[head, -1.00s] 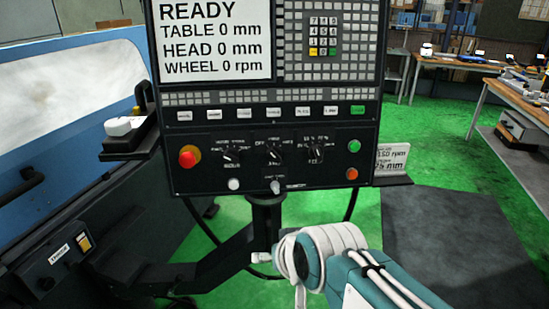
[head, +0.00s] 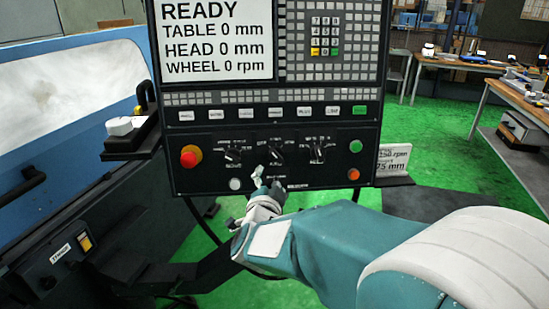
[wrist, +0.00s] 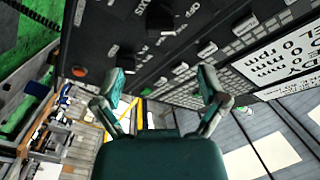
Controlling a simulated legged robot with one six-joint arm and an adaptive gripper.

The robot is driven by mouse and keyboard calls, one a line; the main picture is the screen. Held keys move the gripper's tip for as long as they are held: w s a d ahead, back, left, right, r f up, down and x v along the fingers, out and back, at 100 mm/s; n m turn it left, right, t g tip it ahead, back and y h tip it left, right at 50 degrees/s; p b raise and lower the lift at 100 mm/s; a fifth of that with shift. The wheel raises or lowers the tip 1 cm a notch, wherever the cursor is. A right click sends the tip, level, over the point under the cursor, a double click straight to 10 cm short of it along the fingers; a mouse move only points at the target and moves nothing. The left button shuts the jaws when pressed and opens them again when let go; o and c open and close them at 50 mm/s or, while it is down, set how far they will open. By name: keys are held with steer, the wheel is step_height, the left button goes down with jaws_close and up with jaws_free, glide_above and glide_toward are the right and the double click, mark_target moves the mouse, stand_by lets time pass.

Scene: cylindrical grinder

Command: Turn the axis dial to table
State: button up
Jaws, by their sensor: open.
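Three black dials sit in a row on the dark control panel (head: 210,178) in the head view: a left one (head: 232,155), a middle one (head: 277,155) and a right one (head: 318,152). Their small labels are too blurred to read surely; the middle one seems to be the axis dial. My gripper (head: 266,180) is just below and in front of the middle dial, partly covering the panel there. In the wrist view its two fingers (wrist: 162,76) are spread and empty, with a black dial (wrist: 160,20) beyond them.
A red stop button (head: 188,158) is left of the dials, with green (head: 355,146) and orange (head: 353,174) buttons at the right. A white knob (head: 235,184) is at the lower left. The screen (head: 218,40) reads READY, with table, head and wheel at 0.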

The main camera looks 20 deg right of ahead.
mark_target(275, 159)
steer(key=x, duration=1)
steer(key=shift+w+d, duration=0.15)
steer(key=shift+w, duration=0.25)
steer(key=c, duration=1.1)
